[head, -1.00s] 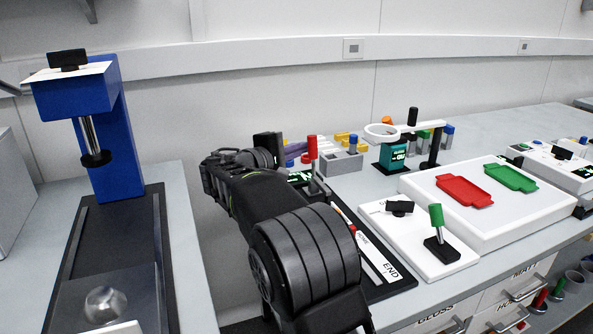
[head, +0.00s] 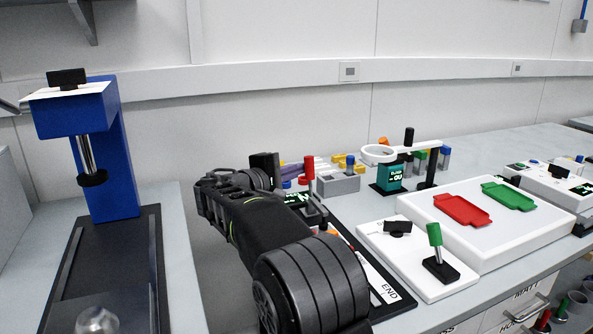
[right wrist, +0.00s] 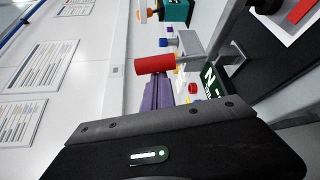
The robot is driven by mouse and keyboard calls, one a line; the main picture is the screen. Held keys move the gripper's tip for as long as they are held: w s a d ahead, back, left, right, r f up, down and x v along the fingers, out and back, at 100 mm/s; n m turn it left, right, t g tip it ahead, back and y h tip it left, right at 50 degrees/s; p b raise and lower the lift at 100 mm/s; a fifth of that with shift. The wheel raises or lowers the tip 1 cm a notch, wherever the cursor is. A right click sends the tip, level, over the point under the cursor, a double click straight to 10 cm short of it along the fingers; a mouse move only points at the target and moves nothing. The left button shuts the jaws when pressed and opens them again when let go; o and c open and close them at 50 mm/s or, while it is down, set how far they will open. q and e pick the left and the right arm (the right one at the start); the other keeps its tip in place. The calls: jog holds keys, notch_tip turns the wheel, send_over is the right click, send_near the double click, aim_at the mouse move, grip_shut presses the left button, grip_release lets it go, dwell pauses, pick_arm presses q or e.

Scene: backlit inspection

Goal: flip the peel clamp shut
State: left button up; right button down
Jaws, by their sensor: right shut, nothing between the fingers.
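The peel clamp's red handle (head: 308,167) stands upright on the dark peel rig behind my right forearm. A strip marked END (head: 388,291) lies along the rig, and the clamp's base is partly hidden. My right gripper (head: 262,176) is shut and empty, to the left of the red handle in the head view. My left gripper is not in view.
A blue press (head: 120,150) stands at the left. A green-handled toggle (head: 435,236) on a white plate and a white panel with red and green trays (head: 462,209) are at the right. A ring magnifier (head: 379,154) stands behind. Small blocks crowd the back.

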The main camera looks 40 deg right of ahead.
jog(key=v, duration=0.7)
jog(key=shift+a, duration=0.2)
jog(key=shift+s+r, duration=0.1)
jog(key=shift+r, duration=0.05)
